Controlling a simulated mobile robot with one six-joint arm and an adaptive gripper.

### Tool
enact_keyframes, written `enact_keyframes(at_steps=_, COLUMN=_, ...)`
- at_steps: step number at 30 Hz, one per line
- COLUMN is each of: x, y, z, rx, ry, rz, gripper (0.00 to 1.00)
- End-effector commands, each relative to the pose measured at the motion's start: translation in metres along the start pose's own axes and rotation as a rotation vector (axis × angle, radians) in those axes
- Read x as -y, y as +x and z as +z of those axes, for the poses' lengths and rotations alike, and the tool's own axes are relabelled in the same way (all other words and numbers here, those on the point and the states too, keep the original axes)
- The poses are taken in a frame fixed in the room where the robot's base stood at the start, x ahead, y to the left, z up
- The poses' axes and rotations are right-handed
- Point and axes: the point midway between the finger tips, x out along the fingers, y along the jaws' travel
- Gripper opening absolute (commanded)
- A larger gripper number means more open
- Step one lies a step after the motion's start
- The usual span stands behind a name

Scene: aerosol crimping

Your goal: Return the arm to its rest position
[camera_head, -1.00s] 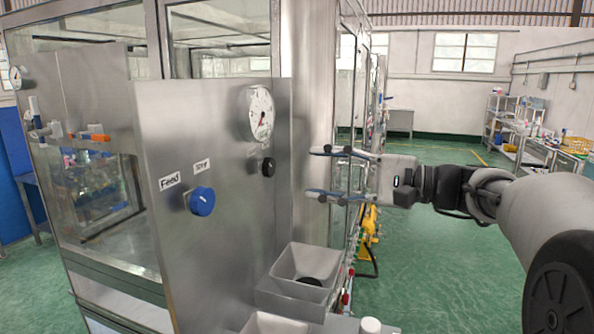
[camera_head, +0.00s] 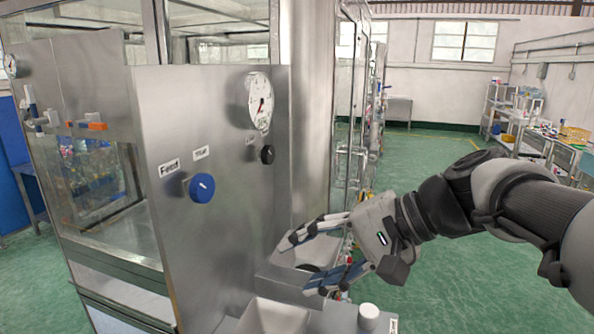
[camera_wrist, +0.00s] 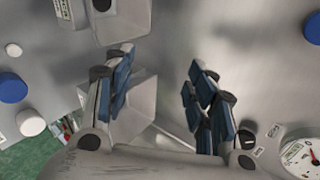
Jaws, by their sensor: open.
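My gripper (camera_head: 300,262) is open and empty in the head view. It is in front of the steel panel (camera_head: 225,120), over the steel bins at the panel's foot, with my arm reaching in from the right. In the wrist view my gripper (camera_wrist: 160,95) shows its two blue-padded fingers spread apart, with nothing between them. A steel bin lies behind the left finger there.
The panel carries a blue knob (camera_head: 202,187), a black knob (camera_head: 267,154) and a round gauge (camera_head: 260,101). A front bin (camera_head: 272,318) and a white cap (camera_head: 368,316) are below my gripper. Green floor (camera_head: 455,270) is open at the right.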

Motion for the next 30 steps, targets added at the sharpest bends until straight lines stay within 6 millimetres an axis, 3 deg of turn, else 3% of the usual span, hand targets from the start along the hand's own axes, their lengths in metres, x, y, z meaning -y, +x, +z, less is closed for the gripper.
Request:
enact_keyframes(at_steps=1, x=-0.026, y=0.003, z=0.023, rx=-0.037, ry=-0.062, rz=0.106, gripper=0.51)
enact_keyframes(at_steps=4, x=-0.082, y=-0.001, z=0.05, rx=-0.116, ry=-0.194, rz=0.311, gripper=0.51)
enact_keyframes(at_steps=9, x=-0.156, y=-0.022, z=0.071, rx=-0.235, ry=-0.428, rz=0.579, gripper=0.51)
enact_keyframes(at_steps=12, x=-0.186, y=-0.036, z=0.075, rx=-0.293, ry=-0.563, rz=0.698, gripper=0.51)
enact_keyframes(at_steps=16, x=-0.213, y=-0.051, z=0.075, rx=-0.355, ry=-0.717, rz=0.813, gripper=0.51)
enact_keyframes(at_steps=18, x=-0.236, y=-0.038, z=0.076, rx=-0.326, ry=-0.699, rz=0.826, gripper=0.51)
enact_keyframes(at_steps=21, x=-0.255, y=-0.029, z=0.081, rx=-0.295, ry=-0.68, rz=0.837, gripper=0.51)
enact_keyframes(at_steps=30, x=-0.263, y=-0.026, z=0.084, rx=-0.279, ry=-0.671, rz=0.842, gripper=0.51)
